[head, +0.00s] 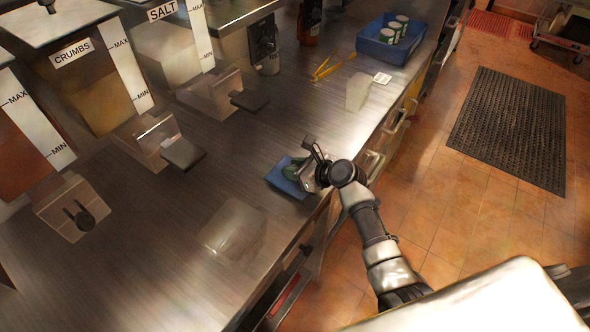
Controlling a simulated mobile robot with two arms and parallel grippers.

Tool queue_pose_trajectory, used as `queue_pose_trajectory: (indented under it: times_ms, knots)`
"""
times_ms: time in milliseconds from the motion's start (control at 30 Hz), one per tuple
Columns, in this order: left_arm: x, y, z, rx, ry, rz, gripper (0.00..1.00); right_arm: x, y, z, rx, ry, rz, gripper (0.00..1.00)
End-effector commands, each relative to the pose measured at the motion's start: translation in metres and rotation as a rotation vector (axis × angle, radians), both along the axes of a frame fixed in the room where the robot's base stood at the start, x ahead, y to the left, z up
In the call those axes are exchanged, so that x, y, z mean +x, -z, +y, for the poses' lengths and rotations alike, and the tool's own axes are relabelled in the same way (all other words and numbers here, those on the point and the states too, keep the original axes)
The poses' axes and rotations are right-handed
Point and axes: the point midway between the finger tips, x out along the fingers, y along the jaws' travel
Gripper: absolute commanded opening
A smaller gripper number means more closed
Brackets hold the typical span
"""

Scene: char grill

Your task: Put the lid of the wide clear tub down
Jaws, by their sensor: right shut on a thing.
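A blue flat square piece (278,180), which looks like the lid, is at the front edge of the steel counter. A dark green patch shows on it, partly covered by my gripper. My right gripper (308,168) is over its right side and shut on it; the fingertips are partly hidden. I cannot tell whether the lid touches the counter. The wide clear tub (232,228) stands on the counter to the lower left of the lid, apart from it. My left gripper is not in view.
A narrower clear container (358,92), yellow tongs (331,68) and a blue crate with several cans (372,47) are farther along the counter. Dispensers labelled CRUMBS (95,88) and SALT (178,55) line the left.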

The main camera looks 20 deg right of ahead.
Motion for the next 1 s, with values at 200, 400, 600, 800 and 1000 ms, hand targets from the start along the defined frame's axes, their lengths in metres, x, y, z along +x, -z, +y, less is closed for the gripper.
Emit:
queue_pose_trajectory:
  times_ms: [200,400,600,800,1000]
  knots:
    - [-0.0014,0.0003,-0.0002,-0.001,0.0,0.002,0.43,0.0002,0.0084,-0.0005,0.0,0.0,-0.002,0.06]
    - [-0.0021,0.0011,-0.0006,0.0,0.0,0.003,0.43,0.0,0.0101,-0.0005,0.0,0.001,-0.001,0.06]
    - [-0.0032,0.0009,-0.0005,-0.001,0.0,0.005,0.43,0.0,0.0097,-0.0005,0.0,0.0,-0.002,0.55]
    - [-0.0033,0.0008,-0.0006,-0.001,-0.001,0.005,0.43,-0.0001,0.0095,-0.0004,0.0,0.0,-0.002,0.55]
    - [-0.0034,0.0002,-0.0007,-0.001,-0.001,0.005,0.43,-0.0067,0.0043,-0.0063,-0.001,0.001,-0.002,0.55]
